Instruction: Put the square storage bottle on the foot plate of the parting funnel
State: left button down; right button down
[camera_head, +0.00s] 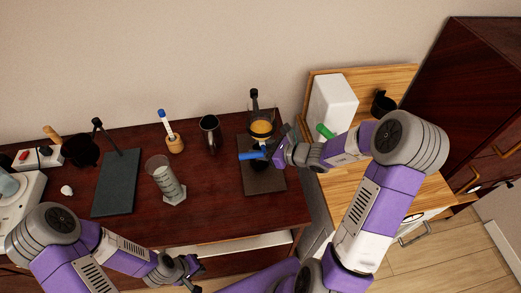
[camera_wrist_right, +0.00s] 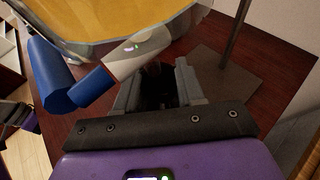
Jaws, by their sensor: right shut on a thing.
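The parting funnel (camera_head: 261,128) holds orange-yellow liquid and hangs on its stand above a dark foot plate (camera_head: 266,186). Its bowl fills the top of the right wrist view (camera_wrist_right: 120,18), with the blue stopcock handle (camera_wrist_right: 53,78) at left. My right gripper (camera_head: 272,157) is low beside the funnel, over the foot plate. In the right wrist view its fingers (camera_wrist_right: 160,88) are shut on a dark thing, apparently the square storage bottle (camera_head: 258,166), below the stopcock. The bottle's base is hidden, so I cannot tell whether it touches the plate. My left gripper (camera_head: 190,268) is at the table's front edge.
A graduated cylinder (camera_head: 167,183), a pen holder (camera_head: 175,143) and a dark metal mug (camera_head: 210,134) stand left of the funnel. Another stand plate (camera_head: 116,185) is further left. The stand's rod (camera_wrist_right: 236,30) is close to my right gripper. A white box (camera_head: 334,102) stands right.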

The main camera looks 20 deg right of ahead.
jog(key=shift+s+d+f, duration=0.1)
jog(key=shift+f, duration=0.2)
jog(key=c, duration=0.7)
grip_release()
jog(key=shift+s+d+r, duration=0.15)
jog(key=p+v, duration=0.2)
jog(key=v, duration=0.9)
jog(key=shift+s+d+r, duration=0.1)
jog(key=shift+s+r, duration=0.05)
jog(key=shift+s, duration=0.05)
